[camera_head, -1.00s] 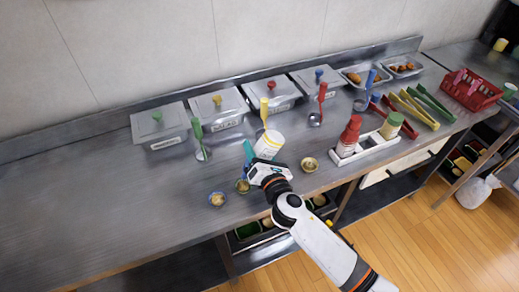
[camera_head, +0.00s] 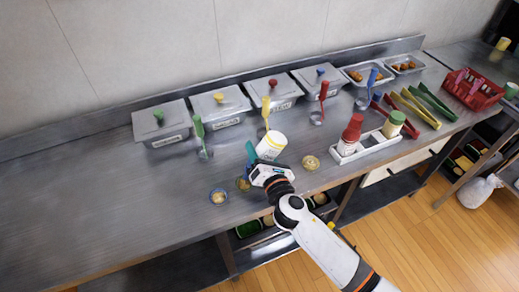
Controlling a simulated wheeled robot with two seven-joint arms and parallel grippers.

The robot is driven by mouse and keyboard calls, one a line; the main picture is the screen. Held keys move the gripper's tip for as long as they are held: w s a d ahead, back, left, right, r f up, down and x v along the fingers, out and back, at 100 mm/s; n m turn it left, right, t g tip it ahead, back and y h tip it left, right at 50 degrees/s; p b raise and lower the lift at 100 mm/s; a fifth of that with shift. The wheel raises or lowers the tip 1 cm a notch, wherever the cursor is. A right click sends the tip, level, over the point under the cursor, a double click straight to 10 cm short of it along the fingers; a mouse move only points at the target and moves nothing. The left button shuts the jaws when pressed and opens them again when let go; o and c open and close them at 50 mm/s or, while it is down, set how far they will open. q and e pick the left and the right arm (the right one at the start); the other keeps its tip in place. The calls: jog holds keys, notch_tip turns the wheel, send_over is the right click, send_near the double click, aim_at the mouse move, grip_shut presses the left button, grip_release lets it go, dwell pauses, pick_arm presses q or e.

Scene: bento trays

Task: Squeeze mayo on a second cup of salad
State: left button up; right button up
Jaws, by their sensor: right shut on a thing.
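My right gripper (camera_head: 262,172) is shut on a white bottle with a yellow band (camera_head: 270,146), probably the mayo. It holds the bottle tilted near the counter's front edge. The bottle's lower end is hidden by the gripper, so I cannot see its nozzle or any mayo. A second, darker-rimmed cup (camera_head: 243,184) is right beside the gripper and partly hidden. A third cup with a yellowish rim (camera_head: 311,162) stands to the right of the bottle. My left gripper is out of view.
Several lidded steel bins (camera_head: 161,124) line the back of the counter, with coloured utensils in front. A white rack (camera_head: 366,148) holds a red-capped bottle (camera_head: 350,136) and a green-capped one (camera_head: 393,124). A red basket (camera_head: 472,92) stands far right. The left counter is clear.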

dwell(0.5)
jog(key=shift+x, duration=0.8)
jog(key=shift+r, duration=0.1)
jog(key=o, duration=0.4)
notch_tip(320, 180, up, 7)
jog(key=p, duration=0.7)
